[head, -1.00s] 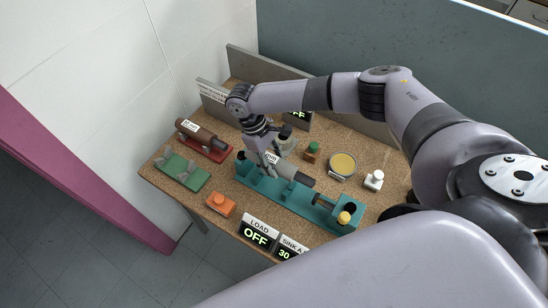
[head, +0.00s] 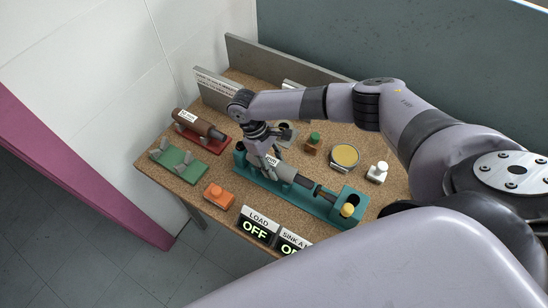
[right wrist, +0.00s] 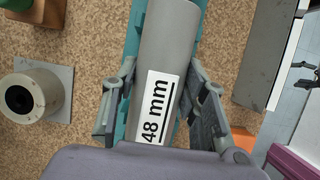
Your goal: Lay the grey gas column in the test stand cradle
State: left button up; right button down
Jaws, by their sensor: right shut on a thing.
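The grey gas column (head: 287,173) bears a "48 mm" label and lies lengthwise along the teal test stand (head: 331,213). In the right wrist view the column (right wrist: 166,38) runs up between the fingers, with the teal stand (right wrist: 135,38) behind it. My right gripper (head: 268,166) is shut on the column near its labelled end; the fingers (right wrist: 163,95) flank it. The column's right end is close to the stand's dark rod (head: 322,191). The gripper hides the stand's cradle there, so I cannot tell whether the column touches it. My left gripper is not in view.
A brown column (head: 192,121) lies on a red cradle at the left, beside an empty green cradle (head: 180,165). An orange button block (head: 218,195) and a LOAD display reading OFF (head: 256,229) stand in front. A yellow-topped disc (head: 345,156) and a white knob (head: 377,172) are behind.

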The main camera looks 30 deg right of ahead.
jog(key=shift+f+b, duration=0.3)
jog(key=shift+f, duration=0.2)
dwell(0.5)
jog(key=c, duration=0.9)
grip_release()
jog(key=v, duration=1.2)
jog(key=shift+s, duration=0.1)
jog(key=shift+a, duration=0.1)
